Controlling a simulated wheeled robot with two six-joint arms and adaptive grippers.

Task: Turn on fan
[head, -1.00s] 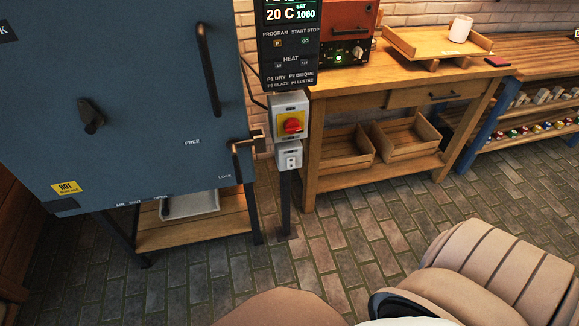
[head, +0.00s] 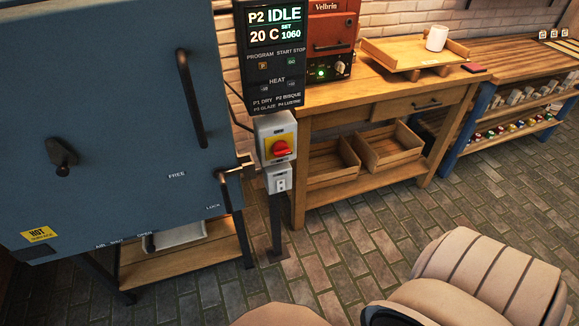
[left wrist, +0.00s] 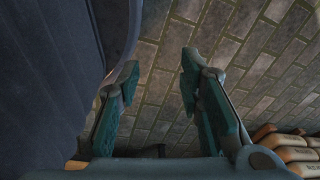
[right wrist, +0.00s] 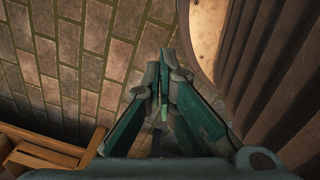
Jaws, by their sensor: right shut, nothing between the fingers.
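I cannot make out a fan in any view. In the head view a dark control panel (head: 275,75) reads P2 IDLE, 20 C, SET 1060, with small buttons below. Under it is a grey box with a red rotary switch (head: 281,148) on a yellow plate, and below that a small grey socket box (head: 278,179). A small red unit (head: 331,34) marked Velbrin has a lit green light. My left gripper (left wrist: 158,85) is open and empty above the floor. My right gripper (right wrist: 158,85) is shut and empty. Neither gripper shows in the head view.
A large blue kiln (head: 105,120) with a handle and latch fills the left. A wooden workbench (head: 375,100) carries a tray (head: 410,56) and a white mug (head: 437,38). Shelves (head: 520,112) stand at the right. Brick floor (head: 350,235) is clear in front of the bench.

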